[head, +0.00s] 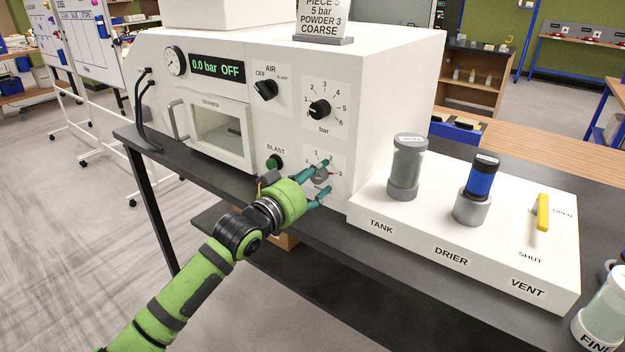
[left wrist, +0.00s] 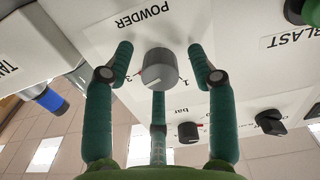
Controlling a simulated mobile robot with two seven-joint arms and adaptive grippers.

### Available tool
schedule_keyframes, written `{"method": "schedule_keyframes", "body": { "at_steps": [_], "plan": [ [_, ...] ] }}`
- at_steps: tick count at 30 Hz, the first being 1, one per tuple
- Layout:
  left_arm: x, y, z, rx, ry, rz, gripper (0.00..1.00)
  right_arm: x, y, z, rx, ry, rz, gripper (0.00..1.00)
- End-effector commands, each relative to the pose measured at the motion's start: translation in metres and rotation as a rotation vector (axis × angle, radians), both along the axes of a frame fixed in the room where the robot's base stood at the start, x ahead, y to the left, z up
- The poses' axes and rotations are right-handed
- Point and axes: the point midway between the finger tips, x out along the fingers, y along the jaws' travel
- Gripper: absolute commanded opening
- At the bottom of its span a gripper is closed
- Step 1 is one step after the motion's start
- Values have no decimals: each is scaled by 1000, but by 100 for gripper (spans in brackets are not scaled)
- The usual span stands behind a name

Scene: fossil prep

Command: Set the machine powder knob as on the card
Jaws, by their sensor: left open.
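The grey powder knob (head: 321,174) sits low on the front panel of the white machine (head: 335,65), beside a scale with a 3 at its right. The knob also shows in the left wrist view (left wrist: 160,70), with a red mark on its side towards the 3. My left gripper (head: 315,181) is open around the knob; in the left wrist view its fingers stand apart from it on both sides. The card (head: 322,18) on top of the machine reads PIECE 5, 5 bar, POWDER 3, COARSE. My right gripper is not in view.
The green BLAST button (head: 274,162) is close left of my left gripper. The bar knob (head: 319,109) and AIR switch (head: 266,90) are above. The display (head: 217,68) reads 0.0 bar OFF. A white panel (head: 405,222) with tank, drier and yellow vent lever stands right.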

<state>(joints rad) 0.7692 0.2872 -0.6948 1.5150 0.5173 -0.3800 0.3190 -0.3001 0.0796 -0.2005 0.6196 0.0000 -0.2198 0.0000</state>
Motion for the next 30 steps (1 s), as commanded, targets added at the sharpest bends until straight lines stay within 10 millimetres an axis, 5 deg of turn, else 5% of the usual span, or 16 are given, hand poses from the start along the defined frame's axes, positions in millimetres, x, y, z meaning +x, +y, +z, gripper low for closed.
{"method": "schedule_keyframes", "body": {
  "at_steps": [8, 21, 30],
  "plan": [
    [-19, 14, -1, 1, 1, 1, 57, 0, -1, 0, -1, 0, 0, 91],
    [-85, 62, -1, 1, 0, 1, 57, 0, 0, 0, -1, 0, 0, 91],
    [-97, 71, 0, 1, 1, 0, 57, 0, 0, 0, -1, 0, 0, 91]
  ]
}}
